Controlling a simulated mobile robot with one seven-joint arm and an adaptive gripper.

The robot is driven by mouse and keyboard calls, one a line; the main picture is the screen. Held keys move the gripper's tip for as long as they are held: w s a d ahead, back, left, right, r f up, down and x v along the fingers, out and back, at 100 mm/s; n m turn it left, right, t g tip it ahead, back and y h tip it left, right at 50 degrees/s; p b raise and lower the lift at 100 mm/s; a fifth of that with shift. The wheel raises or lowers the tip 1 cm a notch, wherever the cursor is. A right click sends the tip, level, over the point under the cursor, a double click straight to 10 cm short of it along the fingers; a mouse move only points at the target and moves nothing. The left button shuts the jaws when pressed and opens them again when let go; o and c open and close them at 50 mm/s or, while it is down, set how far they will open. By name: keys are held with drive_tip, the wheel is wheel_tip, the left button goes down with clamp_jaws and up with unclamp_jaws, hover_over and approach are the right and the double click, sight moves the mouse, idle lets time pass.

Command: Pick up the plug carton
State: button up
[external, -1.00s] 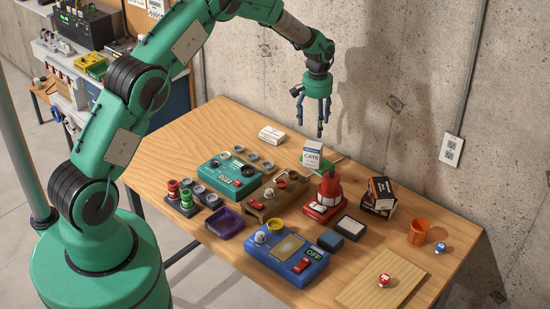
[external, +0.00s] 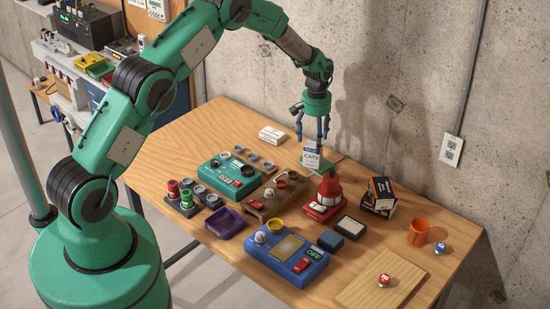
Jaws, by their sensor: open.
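The carton below my gripper, a white and blue box marked "CAT" (external: 311,161), stands upright on a green mat (external: 325,170) near the back of the wooden table; I take it for the plug carton. My gripper (external: 312,140) points down directly above it, open, with the blue fingers at about the height of the carton's top edge. The fingers partly cover the carton's upper part. Whether they touch it cannot be told from this view.
A red and white device (external: 328,195) stands close in front of the carton. A brown wooden rack (external: 268,200) and a teal box (external: 229,175) lie to the left. A small white box (external: 271,135) lies behind left. Black-orange boxes (external: 380,193) stand right. The concrete wall is close behind.

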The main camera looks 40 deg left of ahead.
sight(314, 145)
drive_tip(key=shift+a+f+p, duration=0.15)
drive_tip(key=shift+f+p, duration=0.5)
drive_tip(key=shift+f, duration=1.9)
drive_tip(key=shift+c, duration=0.3)
drive_tip(key=c, duration=1.6)
drive_tip(key=shift+o, duration=0.2)
drive_tip(key=shift+r, duration=0.1)
drive_tip(key=shift+r+b, duration=0.45)
drive_tip(key=shift+r, duration=0.9)
drive_tip(key=shift+s+r, duration=0.25)
drive_tip(key=shift+r, duration=0.1)
drive_tip(key=s, duration=0.5)
drive_tip(key=s+r+b, duration=0.1)
drive_tip(key=s, duration=0.4)
drive_tip(key=s+b, duration=0.1)
drive_tip(key=s, duration=0.4)
drive_tip(key=shift+s+r, duration=0.2)
drive_tip(key=shift+s, duration=0.1)
